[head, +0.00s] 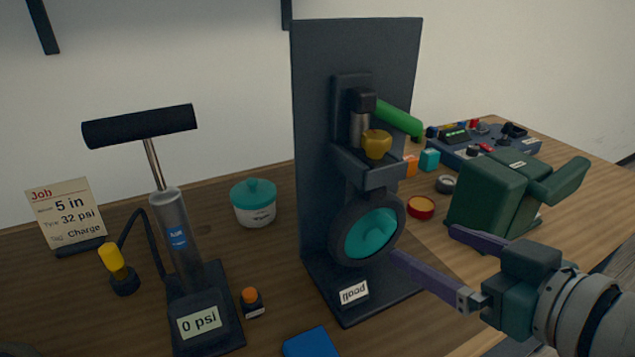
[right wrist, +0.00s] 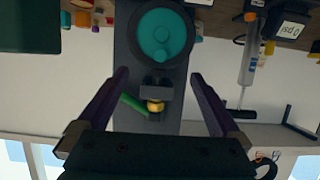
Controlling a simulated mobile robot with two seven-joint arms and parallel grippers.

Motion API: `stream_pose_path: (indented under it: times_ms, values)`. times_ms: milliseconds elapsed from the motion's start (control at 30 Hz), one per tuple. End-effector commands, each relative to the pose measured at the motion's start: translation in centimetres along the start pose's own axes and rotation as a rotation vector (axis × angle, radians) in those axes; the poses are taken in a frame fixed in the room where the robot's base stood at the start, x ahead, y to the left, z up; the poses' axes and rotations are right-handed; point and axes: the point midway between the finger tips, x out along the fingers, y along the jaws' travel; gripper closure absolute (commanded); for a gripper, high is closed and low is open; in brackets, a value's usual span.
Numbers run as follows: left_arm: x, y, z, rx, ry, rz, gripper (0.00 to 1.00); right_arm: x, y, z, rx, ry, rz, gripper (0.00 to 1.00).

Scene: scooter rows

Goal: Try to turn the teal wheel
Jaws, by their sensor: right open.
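The teal wheel (head: 370,235) has a dark tyre and hangs upright in a dark stand (head: 313,150) with a tall back panel. In the right wrist view, which is upside down, the wheel (right wrist: 162,35) lies just beyond the fingertips, roughly centred between them. My right gripper (head: 425,243) is open and empty, to the right of the wheel. One fingertip appears close to the tyre's lower right edge; I cannot tell whether it touches. In the right wrist view both fingers of the gripper (right wrist: 159,75) are spread apart. My left gripper is not in view.
Above the wheel are a yellow knob (head: 377,143) and a green lever (head: 400,118). A green block-shaped device (head: 485,195) stands right, behind my gripper. A pump (head: 178,240) and a teal-lidded tub (head: 254,205) stand left. A blue box (head: 311,343) lies in front.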

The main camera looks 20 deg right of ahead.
Motion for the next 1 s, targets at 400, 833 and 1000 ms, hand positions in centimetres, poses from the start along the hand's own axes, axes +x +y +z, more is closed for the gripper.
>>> stream_pose_path:
  times_ms: [400, 833, 1000]
  values:
    - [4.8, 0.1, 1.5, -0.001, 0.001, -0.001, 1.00, 5.8, 0.0, 0.5, 0.000, 0.003, -0.001, 0.00]
    - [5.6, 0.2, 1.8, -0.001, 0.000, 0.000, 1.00, 8.9, -0.1, 0.1, 0.000, -0.001, -0.001, 0.00]
    - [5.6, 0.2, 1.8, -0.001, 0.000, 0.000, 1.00, 9.0, -0.1, 0.0, 0.000, -0.001, -0.001, 0.00]
